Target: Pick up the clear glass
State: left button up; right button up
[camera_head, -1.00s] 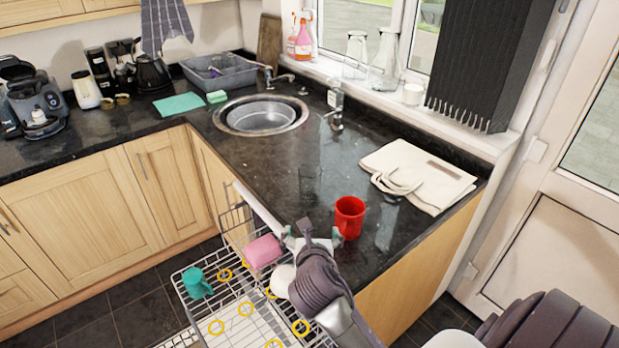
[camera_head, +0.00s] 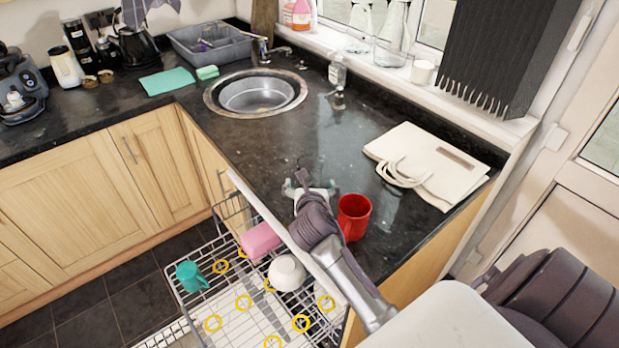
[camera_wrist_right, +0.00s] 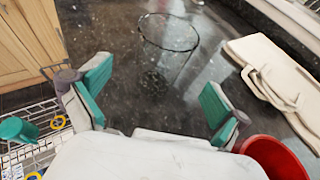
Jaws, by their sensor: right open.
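The clear glass (camera_wrist_right: 167,52) stands upright on the dark counter in the right wrist view, just beyond the fingertips and roughly between them in the picture. In the head view it is so faint against the dark stone that I can hardly make it out. My right gripper (camera_head: 309,185) is low over the counter, left of the red mug, with its jaws apart. Its green finger pads (camera_wrist_right: 155,88) show wide apart and empty in the right wrist view, with the glass outside them. My left gripper is not in view.
A red mug (camera_head: 354,217) stands close to the right of my gripper. A cream cloth bag (camera_head: 432,165) lies beyond it. The pulled-out dishwasher rack (camera_head: 225,325) holds a pink item (camera_head: 261,240), a white bowl (camera_head: 287,272) and a teal cup (camera_head: 190,277). The sink (camera_head: 256,94) lies behind.

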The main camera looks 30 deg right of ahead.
jog(key=shift+w+d+f, duration=0.2)
jog(key=shift+w+d, duration=0.05)
jog(key=shift+w, duration=0.15)
jog(key=shift+w+d, duration=0.1)
jog(key=shift+w, duration=0.05)
jog(key=p+x, duration=0.1)
jog(key=x, duration=0.3)
jog(key=shift+w+d+r, duration=0.1)
jog(key=shift+w, duration=0.05)
jog(key=shift+w+d+f, duration=0.2)
jog(key=shift+w, duration=0.1)
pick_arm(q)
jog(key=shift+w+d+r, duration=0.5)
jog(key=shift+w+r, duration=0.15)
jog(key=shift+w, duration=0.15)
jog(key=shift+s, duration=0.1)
pick_arm(e)
jog(key=shift+c, duration=0.2)
